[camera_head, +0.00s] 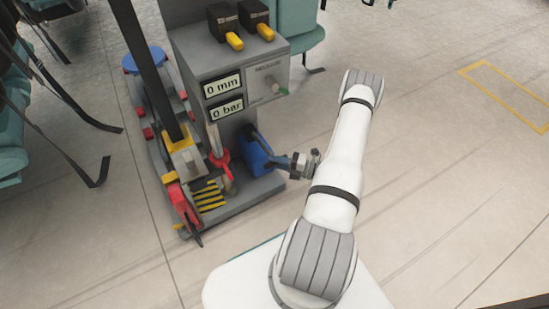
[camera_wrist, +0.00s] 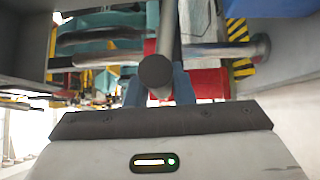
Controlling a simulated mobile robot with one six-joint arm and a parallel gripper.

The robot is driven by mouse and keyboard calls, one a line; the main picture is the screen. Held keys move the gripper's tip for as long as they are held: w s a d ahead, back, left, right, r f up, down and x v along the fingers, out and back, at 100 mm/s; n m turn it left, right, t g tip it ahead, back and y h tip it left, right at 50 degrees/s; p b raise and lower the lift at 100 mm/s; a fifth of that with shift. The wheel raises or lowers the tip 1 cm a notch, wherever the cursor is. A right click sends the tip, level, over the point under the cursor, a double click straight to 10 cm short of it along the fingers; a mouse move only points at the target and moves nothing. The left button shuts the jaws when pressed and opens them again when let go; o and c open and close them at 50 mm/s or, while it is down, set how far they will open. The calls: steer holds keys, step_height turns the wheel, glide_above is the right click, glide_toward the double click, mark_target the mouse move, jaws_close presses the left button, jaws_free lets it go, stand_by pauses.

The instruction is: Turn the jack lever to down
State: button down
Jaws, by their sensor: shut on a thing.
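A grey rod with a dark round end (camera_wrist: 155,70), apparently the jack lever, points toward the camera in the wrist view. My gripper (camera_wrist: 158,92) is shut on it, with a bluish finger on either side. In the head view my gripper (camera_head: 284,162) is at the right side of the jack stand (camera_head: 240,202), close beside a blue part (camera_head: 257,153). The held rod cannot be told apart clearly there. The stand's displays (camera_head: 223,86) read 0 mm and 0 bar.
A red part (camera_head: 220,158) and yellow-black stripes (camera_head: 209,196) lie left of the blue part. Two yellow-handled controls (camera_head: 235,41) top the cabinet. Teal seats (camera_head: 297,25) stand behind and at left. The floor to the right is clear.

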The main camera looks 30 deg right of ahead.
steer(key=shift+f, duration=0.3)
steer(key=c, duration=1.2)
jaws_free()
steer(key=p+v, duration=0.2)
steer(key=v, duration=0.5)
steer(key=shift+s+d, duration=0.25)
steer(key=shift+d, duration=0.05)
steer(key=shift+r, duration=0.1)
